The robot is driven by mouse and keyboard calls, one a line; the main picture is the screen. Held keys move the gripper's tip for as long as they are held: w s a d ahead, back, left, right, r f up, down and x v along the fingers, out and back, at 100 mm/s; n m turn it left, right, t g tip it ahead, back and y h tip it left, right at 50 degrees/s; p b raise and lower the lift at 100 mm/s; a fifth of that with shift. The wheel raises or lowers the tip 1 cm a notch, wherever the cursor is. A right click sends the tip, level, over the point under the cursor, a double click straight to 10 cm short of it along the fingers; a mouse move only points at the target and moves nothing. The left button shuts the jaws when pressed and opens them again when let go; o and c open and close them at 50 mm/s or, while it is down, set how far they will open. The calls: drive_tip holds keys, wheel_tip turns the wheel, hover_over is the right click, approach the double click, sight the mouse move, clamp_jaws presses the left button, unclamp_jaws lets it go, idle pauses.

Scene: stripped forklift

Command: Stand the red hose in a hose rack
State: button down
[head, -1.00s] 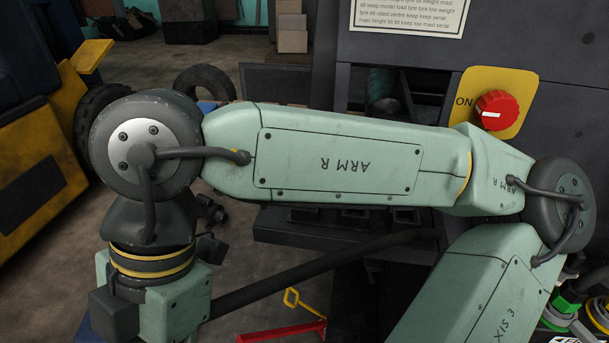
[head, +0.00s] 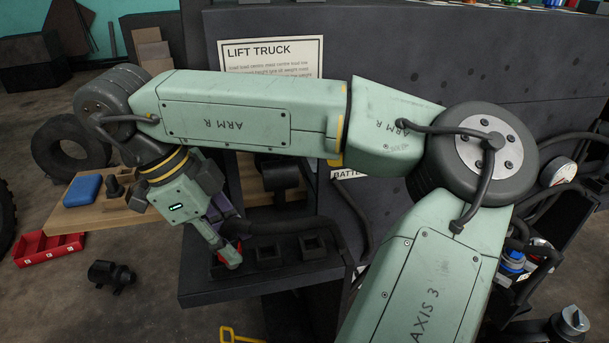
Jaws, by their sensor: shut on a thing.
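My gripper (head: 218,243) is at the end of my arm, left of centre, pointing down and right. It is shut on the red hose (head: 232,256), of which only a small red part shows at the fingertips. The rest of the hose is hidden or cannot be told from the dark parts around it. The gripper is over the left end of a dark rack (head: 255,290) with square sockets. One socket (head: 269,255) is just right of the red part, and another socket (head: 313,246) is further right. Whether the hose touches the rack cannot be told.
A wooden board (head: 105,217) with a blue box (head: 83,190) is left of my wrist. A red tray (head: 48,248) and a dark fitting (head: 112,274) are on the floor. A dark pipe (head: 285,227) runs behind the sockets. The forklift's dark panel (head: 420,50) stands behind my arm.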

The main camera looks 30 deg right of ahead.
drive_tip(key=d+r+n+t+p, duration=0.35)
drive_tip(key=d+n, duration=0.35)
drive_tip(key=d, duration=0.8)
drive_tip(key=shift+g, duration=0.35)
drive_tip(key=shift+s+a+f+b, duration=0.1)
drive_tip(key=shift+a+f+b, duration=0.05)
drive_tip(key=shift+f+b, duration=0.9)
drive_tip(key=shift+s+a+f+b, duration=0.1)
drive_tip(key=shift+a+f+b, duration=0.05)
drive_tip(key=shift+f+b, duration=0.9)
drive_tip(key=shift+r, duration=0.15)
drive_tip(key=shift+d+f+b, duration=0.1)
drive_tip(key=shift+f+b, duration=1.45)
drive_tip(key=shift+f, duration=0.15)
drive_tip(key=shift+r, duration=0.1)
drive_tip(key=c, duration=1.2)
unclamp_jaws()
